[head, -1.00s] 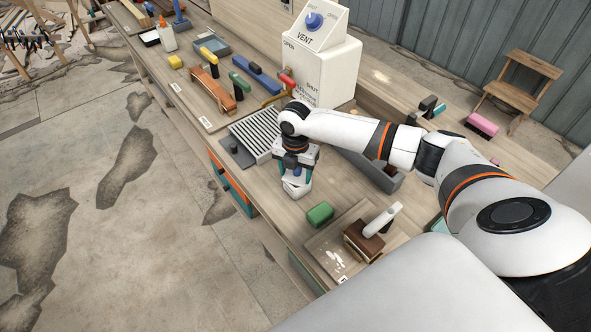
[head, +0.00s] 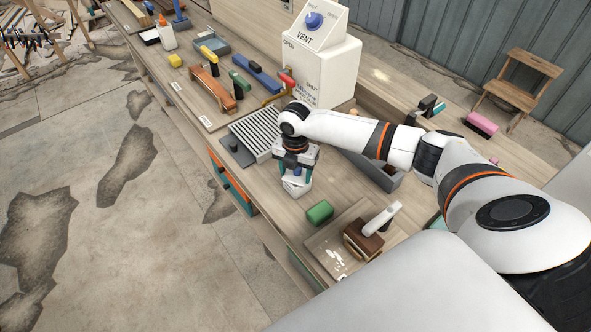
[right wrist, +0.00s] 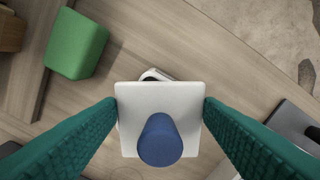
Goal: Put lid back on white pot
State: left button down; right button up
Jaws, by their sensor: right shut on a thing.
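In the right wrist view, a white square lid (right wrist: 135,103) with a blue round knob (right wrist: 160,140) sits between the two teal fingers of my right gripper (right wrist: 160,108). The fingers press on the lid's opposite edges, and the gripper is shut on it. A white rim of the pot (right wrist: 155,74) with a dark gap shows past the lid's far edge; the rest is hidden beneath. In the head view, my right gripper (head: 297,172) points down directly over the small white pot (head: 296,188) on the bench. I cannot tell whether lid and pot touch. My left gripper is not in view.
A green block (head: 319,212) lies just right of the pot, also in the wrist view (right wrist: 76,43). A brown block with a white handle (head: 362,238) stands farther right. A ribbed grey tray (head: 257,134) lies behind left. The white vent box (head: 325,70) stands behind.

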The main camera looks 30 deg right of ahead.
jog(key=shift+p, duration=0.3)
dwell(0.4)
dwell(0.3)
jog(key=o, duration=1)
jog(key=shift+o, duration=0.7)
jog(key=shift+o, duration=1)
jog(key=shift+r, duration=0.1)
jog(key=shift+r+p, duration=3.45)
jog(key=shift+p, duration=0.1)
